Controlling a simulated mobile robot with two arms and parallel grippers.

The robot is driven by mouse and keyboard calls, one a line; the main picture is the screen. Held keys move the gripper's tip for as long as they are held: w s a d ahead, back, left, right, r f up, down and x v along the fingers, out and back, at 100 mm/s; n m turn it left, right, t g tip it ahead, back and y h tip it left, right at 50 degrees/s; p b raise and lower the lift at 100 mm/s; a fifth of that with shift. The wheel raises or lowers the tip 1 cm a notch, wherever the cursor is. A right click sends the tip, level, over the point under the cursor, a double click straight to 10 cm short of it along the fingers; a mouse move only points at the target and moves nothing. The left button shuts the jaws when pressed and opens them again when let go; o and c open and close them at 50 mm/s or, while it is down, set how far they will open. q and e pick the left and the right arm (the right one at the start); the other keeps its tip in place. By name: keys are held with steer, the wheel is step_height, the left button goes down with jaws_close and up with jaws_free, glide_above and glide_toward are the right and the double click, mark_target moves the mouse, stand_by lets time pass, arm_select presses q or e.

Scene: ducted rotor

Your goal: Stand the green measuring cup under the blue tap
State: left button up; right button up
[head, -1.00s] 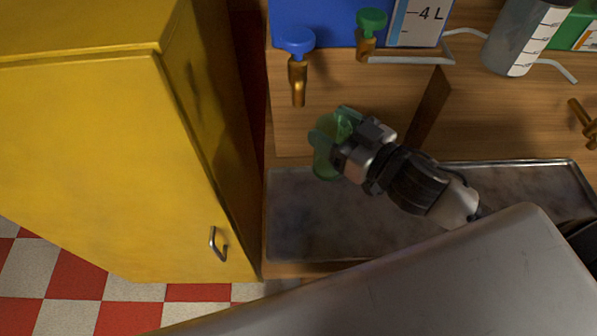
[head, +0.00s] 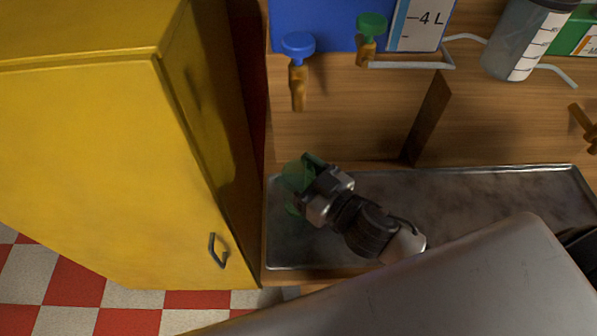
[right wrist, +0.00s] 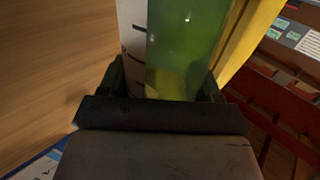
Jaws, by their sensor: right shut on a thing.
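The green measuring cup (head: 296,177) is see-through and partly hidden by my right gripper (head: 308,184), which is shut on it. In the head view the cup is over the left end of the metal tray (head: 450,212), below the blue tap (head: 298,44) in the picture. I cannot tell whether it touches the tray. The tap has a blue knob and a brass spout pointing down. In the right wrist view the cup (right wrist: 185,50) stands between the two dark fingers, with a white strip with black marks beside it. My left gripper is not in view.
A green-knobbed tap (head: 371,26) is just right of the blue one. A wooden divider (head: 428,115) stands behind the tray. A grey graduated container (head: 520,40) hangs at upper right. A yellow cabinet (head: 100,150) borders the left side. The tray's right part is clear.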

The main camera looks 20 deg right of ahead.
steer(key=shift+f, duration=0.1)
steer(key=o, duration=1.2)
steer(key=shift+s, duration=0.1)
steer(key=shift+b+v, duration=1.15)
steer(key=shift+v, duration=2.5)
steer(key=shift+r, duration=0.3)
